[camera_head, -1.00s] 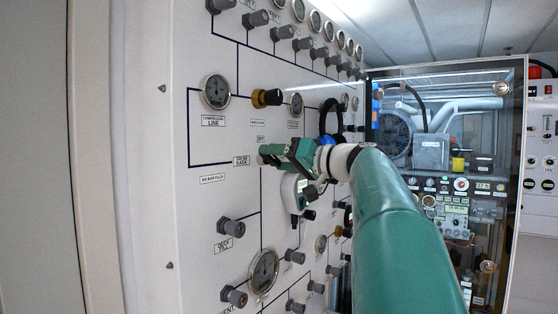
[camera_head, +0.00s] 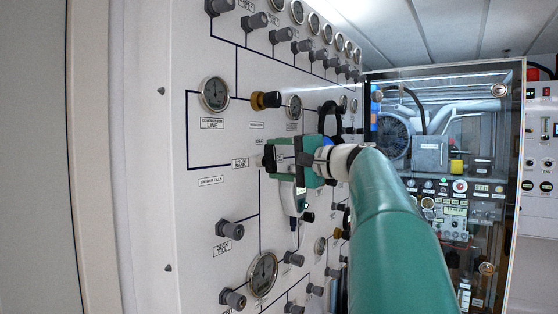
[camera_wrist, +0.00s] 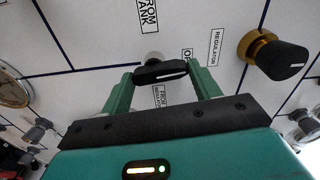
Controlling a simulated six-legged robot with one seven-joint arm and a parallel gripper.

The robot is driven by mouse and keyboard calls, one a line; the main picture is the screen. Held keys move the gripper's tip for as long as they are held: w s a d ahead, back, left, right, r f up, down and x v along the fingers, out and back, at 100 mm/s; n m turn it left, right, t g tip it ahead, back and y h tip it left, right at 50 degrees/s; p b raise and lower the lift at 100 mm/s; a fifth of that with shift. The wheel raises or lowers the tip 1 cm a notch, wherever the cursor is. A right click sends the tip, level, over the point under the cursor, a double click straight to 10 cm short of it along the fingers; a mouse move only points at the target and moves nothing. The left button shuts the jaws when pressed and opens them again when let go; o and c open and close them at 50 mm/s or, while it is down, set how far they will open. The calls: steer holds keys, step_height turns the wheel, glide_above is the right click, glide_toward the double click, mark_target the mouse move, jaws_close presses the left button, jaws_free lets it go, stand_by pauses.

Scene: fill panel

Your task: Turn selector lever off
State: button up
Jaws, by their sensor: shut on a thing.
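The selector lever (camera_wrist: 160,72) is a black handle with a white line, mounted on the white panel (camera_head: 205,200). In the wrist view it sits between the two green fingers of my gripper (camera_wrist: 161,82), which is shut on it. Labels reading "FROM BANK" and a partly covered "OFF" are beside it. In the head view my gripper (camera_head: 272,157) is at the panel next to the "FROM BANK" label (camera_head: 240,163). There the lever is mostly hidden by the gripper, with only a dark part showing.
A black and brass regulator knob (camera_wrist: 274,55) is to the right of the lever; it also shows in the head view (camera_head: 266,100). A gauge (camera_head: 214,93) is above left, and several grey knobs are below. A glass-fronted cabinet (camera_head: 440,150) stands at right.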

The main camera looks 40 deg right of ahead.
steer(key=shift+m, duration=0.6)
steer(key=o, duration=1)
steer(key=v, duration=1.3)
steer(key=shift+s+d, duration=0.2)
steer(key=shift+s, duration=0.15)
